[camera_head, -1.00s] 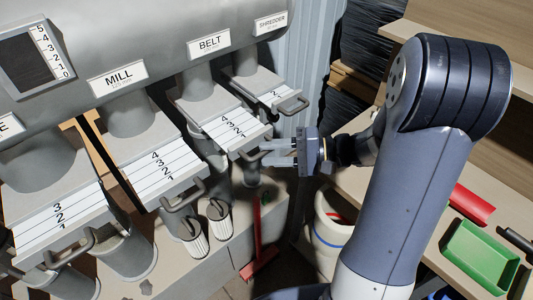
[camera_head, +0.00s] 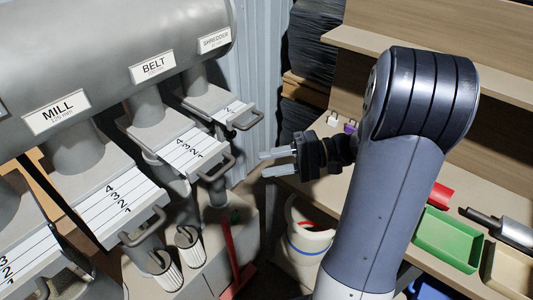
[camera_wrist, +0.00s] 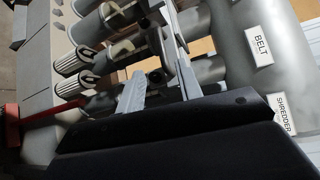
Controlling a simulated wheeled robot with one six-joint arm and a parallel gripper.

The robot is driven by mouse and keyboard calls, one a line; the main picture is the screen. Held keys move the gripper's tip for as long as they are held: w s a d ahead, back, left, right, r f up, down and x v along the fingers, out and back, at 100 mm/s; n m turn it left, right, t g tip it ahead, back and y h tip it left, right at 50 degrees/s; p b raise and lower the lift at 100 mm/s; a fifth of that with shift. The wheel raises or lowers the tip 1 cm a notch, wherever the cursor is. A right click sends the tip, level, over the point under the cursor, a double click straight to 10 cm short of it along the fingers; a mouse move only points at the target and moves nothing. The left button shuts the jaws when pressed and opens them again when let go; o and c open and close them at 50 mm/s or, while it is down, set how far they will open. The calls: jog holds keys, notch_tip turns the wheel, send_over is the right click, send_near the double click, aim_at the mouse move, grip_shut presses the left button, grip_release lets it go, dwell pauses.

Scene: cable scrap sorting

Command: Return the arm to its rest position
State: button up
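My gripper (camera_head: 272,163) is in the middle of the head view, right of the belt gate's handle and apart from it. Its two light grey fingers point left with a gap between them, and nothing shows between them. In the wrist view, the fingers (camera_wrist: 155,92) are also spread. My arm is bent, with its elbow at the upper right of the head view.
Gates labelled mill (camera_head: 110,205), belt (camera_head: 185,150) and shredder (camera_head: 221,106) stand left of my gripper, their handles sticking out. A bench at right holds a green tray (camera_head: 449,238). A white bucket (camera_head: 302,250) stands below my gripper.

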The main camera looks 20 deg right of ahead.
aim_at(224, 170)
jog(key=p+x, duration=0.2)
jog(key=x, duration=0.9)
jog(key=shift+w+a, duration=0.1)
jog(key=shift+w, duration=0.2)
